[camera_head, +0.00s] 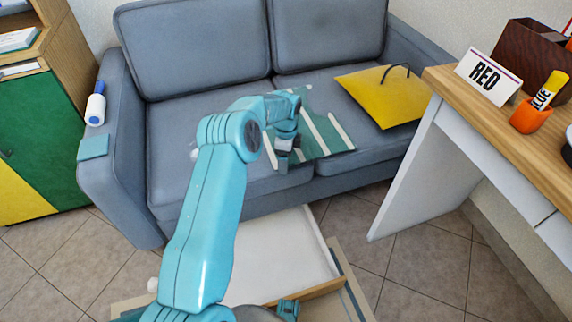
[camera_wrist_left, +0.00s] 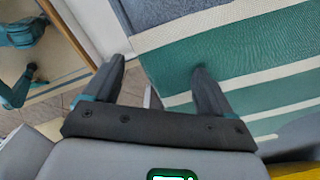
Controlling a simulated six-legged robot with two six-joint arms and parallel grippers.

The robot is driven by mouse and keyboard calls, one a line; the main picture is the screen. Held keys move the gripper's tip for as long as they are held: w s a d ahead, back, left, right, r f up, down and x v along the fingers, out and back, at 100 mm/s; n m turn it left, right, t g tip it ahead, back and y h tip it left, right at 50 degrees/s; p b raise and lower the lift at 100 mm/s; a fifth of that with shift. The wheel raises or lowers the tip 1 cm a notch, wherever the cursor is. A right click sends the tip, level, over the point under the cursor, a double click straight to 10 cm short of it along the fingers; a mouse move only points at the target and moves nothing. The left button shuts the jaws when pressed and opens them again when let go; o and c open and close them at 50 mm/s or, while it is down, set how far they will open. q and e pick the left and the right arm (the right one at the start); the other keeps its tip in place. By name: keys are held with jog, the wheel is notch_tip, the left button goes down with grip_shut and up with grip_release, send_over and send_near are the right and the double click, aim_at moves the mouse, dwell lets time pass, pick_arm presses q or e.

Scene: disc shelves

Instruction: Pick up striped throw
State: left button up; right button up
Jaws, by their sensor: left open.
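The striped throw (camera_head: 322,130) is green with cream stripes and lies on the seat of the grey sofa, near the front edge. My left gripper (camera_head: 285,158) is over the throw's left part, and the arm and wrist hide some of it. In the left wrist view the throw (camera_wrist_left: 235,65) fills the right side. There the two dark fingers of my left gripper (camera_wrist_left: 158,75) are spread apart with nothing held between them. The right fingertip overlaps the throw in the picture; I cannot tell whether it touches. My right gripper is not clearly seen.
A yellow bag (camera_head: 385,95) with a dark handle lies on the sofa (camera_head: 215,115) right of the throw. A wooden-topped desk (camera_head: 475,110) stands at the right. A white-and-blue bottle (camera_head: 95,108) is on the left armrest.

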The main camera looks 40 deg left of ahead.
pick_arm(q)
jog(key=shift+f, duration=0.15)
jog(key=shift+s+d+f, duration=0.1)
jog(key=shift+s, duration=0.05)
grip_shut()
dwell(0.3)
notch_tip(320, 180, up, 12)
jog(key=p, duration=0.8)
